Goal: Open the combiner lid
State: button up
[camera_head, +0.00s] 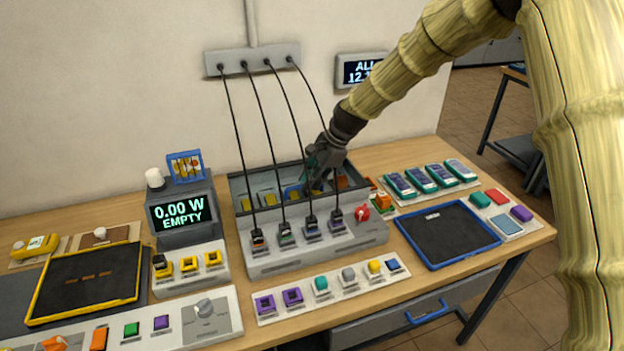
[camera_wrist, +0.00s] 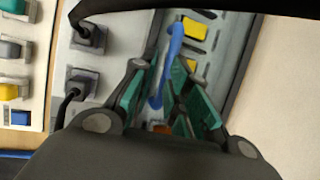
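The combiner (camera_head: 315,250) is a grey box on the wooden table with several black cables plugged into its front ledge. Its dark-framed lid (camera_head: 236,180) lies over the rear part, with yellow blocks showing beneath. The lid looks shut. A blue handle (camera_wrist: 173,45) shows in the wrist view, running down between my fingers; in the head view it is partly hidden by my gripper (camera_head: 310,184). My gripper is low over the lid, its green-padded fingers (camera_wrist: 167,85) apart on either side of the handle. I cannot tell whether they touch it.
A grey outlet strip (camera_head: 253,59) on the wall feeds the cables, which hang close left of my gripper. A red knob (camera_head: 362,212) sits at the combiner's right. A blue-edged tray (camera_head: 447,236) lies further right, and a 0.00 W display (camera_head: 182,213) stands left.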

jog(key=shift+w+f, duration=0.55)
jog(key=shift+f, duration=0.05)
grip_shut()
jog(key=shift+s, duration=0.15)
jog(key=shift+c, duration=0.5)
grip_release()
jog(key=shift+f, duration=0.1)
jog(key=o, duration=0.7)
jog(key=shift+f, duration=0.15)
jog(key=shift+w+f, duration=0.3)
jog(key=shift+w, duration=0.2)
jog(key=shift+s+d+r, duration=0.1)
jog(key=shift+s+d, duration=0.05)
jog(key=shift+r, duration=0.2)
jog(key=shift+d+r+p, duration=0.15)
jog(key=shift+r+p, duration=0.35)
jog(key=shift+p, duration=0.05)
jog(key=shift+p+v, duration=3.75)
jog(key=shift+v, duration=1.9)
